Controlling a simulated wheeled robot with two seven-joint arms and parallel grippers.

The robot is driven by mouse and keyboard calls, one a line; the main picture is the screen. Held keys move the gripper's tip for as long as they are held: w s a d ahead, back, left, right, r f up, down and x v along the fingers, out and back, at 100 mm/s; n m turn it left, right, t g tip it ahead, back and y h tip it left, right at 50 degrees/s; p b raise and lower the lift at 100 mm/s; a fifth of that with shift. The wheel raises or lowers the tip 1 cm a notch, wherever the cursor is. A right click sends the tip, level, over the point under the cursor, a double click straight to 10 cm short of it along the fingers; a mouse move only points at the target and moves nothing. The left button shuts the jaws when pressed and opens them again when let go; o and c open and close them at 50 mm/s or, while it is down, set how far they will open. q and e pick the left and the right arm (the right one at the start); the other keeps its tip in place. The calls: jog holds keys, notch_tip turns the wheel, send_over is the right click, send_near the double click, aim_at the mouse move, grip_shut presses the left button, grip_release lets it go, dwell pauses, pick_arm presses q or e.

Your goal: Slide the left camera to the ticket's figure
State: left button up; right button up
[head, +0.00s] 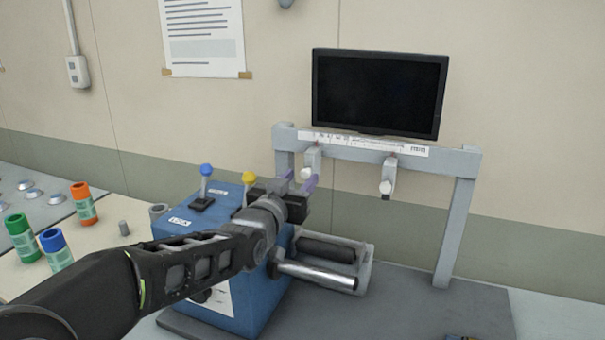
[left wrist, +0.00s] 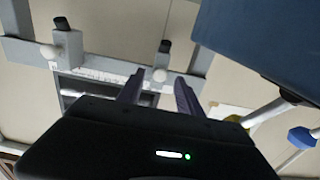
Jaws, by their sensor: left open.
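The left camera (head: 313,158) is a small grey block with a white knob, hanging from the grey rail (head: 455,158) under a white millimetre scale (head: 340,141). The right camera (head: 388,175) hangs further right. My left gripper (head: 299,182) is open, with its purple fingers pointing at the left camera's knob. In the left wrist view the left camera (left wrist: 164,59) shows beyond and between the fingertips (left wrist: 157,88), and the right camera (left wrist: 68,45) is off to the left. Whether a finger touches the knob cannot be told. The scale's figures are too small to read. My right gripper is out of view.
A dark monitor (head: 378,92) stands above the rail. The blue box (head: 258,298) with blue (head: 205,172) and yellow (head: 249,178) levers sits under my left arm. Rollers (head: 318,274) are below the rail. Coloured cylinders (head: 83,203) stand at left. A printed sheet (head: 203,38) hangs on the wall.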

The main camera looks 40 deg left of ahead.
aim_at(310, 166)
pick_arm(q)
jog(key=shift+x, duration=1.1)
grip_shut()
dwell(0.7)
